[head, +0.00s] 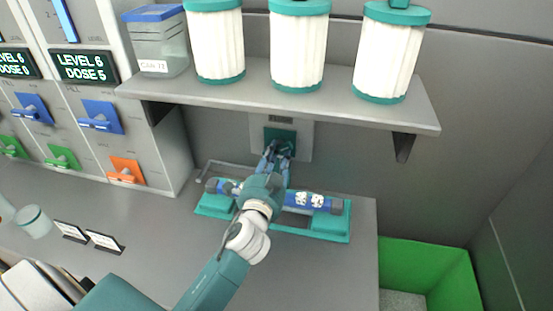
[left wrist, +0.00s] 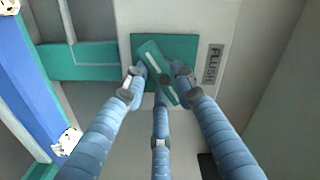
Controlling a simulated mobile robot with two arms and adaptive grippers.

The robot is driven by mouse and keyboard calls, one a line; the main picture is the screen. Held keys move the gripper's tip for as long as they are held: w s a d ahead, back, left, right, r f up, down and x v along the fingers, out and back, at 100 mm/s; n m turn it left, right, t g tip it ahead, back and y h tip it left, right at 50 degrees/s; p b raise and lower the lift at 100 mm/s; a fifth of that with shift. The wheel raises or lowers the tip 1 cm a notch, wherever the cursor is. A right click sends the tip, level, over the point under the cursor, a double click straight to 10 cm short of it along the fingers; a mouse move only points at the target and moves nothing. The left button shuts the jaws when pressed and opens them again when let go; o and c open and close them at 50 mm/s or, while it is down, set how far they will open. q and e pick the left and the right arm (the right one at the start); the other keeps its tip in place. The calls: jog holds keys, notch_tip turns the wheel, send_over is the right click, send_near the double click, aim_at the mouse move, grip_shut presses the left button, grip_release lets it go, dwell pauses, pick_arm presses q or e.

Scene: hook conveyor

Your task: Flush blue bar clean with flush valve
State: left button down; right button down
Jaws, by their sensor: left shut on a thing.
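The flush valve is a teal plate (head: 290,133) on the wall behind the counter, with a teal handle (left wrist: 153,66) that has a pale stripe. The handle sits tilted beside the FLUSH label (left wrist: 213,64). My left gripper (head: 279,150) has its blue fingers closed around the handle; in the left wrist view the fingertips (left wrist: 158,82) touch its sides. The blue bar (head: 330,203) lies across a teal cradle (head: 310,233) below the valve, partly hidden by my left arm. White patches with dark specks (head: 302,199) show on the bar. My right gripper is not in view.
A shelf (head: 420,118) above the valve carries several white filter cartridges (head: 298,48) and a clear container (head: 158,45). Dispenser panels with coloured levers (head: 100,117) stand at left. A green bin (head: 425,262) is at right. The counter's front right is clear.

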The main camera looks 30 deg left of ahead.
pick_arm(q)
jog(key=shift+d+r+n, duration=0.1)
jog(key=shift+d+n, duration=0.05)
jog(key=shift+n, duration=4.05)
jog(key=c, duration=1.4)
grip_release()
jog(key=shift+r, duration=0.15)
notch_tip(320, 180, up, 10)
jog(key=shift+f, duration=0.1)
